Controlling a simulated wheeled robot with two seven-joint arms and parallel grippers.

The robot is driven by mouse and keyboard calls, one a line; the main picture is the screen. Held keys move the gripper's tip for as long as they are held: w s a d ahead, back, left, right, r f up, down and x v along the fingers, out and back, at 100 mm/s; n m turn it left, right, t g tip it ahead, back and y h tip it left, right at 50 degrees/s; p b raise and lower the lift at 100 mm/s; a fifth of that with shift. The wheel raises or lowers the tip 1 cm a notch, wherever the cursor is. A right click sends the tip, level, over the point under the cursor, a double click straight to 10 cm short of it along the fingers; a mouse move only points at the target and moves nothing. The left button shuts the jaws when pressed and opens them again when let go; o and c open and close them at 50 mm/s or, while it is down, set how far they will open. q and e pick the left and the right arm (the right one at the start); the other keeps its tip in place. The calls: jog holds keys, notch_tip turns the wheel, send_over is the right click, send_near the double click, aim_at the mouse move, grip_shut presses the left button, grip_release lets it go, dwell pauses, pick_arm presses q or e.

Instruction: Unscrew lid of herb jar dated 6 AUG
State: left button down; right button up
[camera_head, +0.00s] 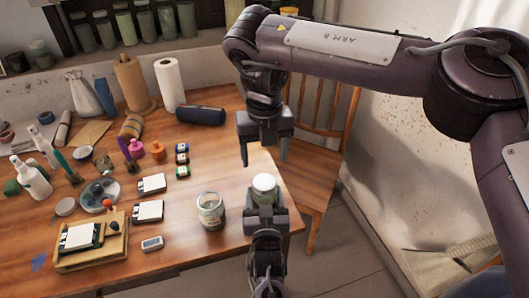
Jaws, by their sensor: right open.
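A small herb jar with a pale lid (264,184) is near the table's right front edge. My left gripper (265,205) reaches up from the bottom and appears shut around the jar's body, hiding most of it. My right gripper (265,163) points down above the lid, its two fingers apart and empty, with a gap to the lid. A second glass jar (210,212) with greenish contents stands on the table to the left. No 6 AUG date can be read on either jar.
The wooden table (185,240) holds cards, small bottles, a round dish (100,197) and a wooden block (90,255) to the left. A chair (320,120) is beyond the right edge.

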aim_at(265, 181)
jog(key=m, duration=0.4)
jog(key=shift+m, duration=0.3)
jog(key=m, duration=1)
jog(key=shift+m, duration=0.3)
jog(key=m, duration=1)
jog(key=shift+m, duration=0.3)
jog(key=m, duration=1.3)
jog(key=shift+f+m, duration=0.4)
jog(key=shift+f, duration=3.6)
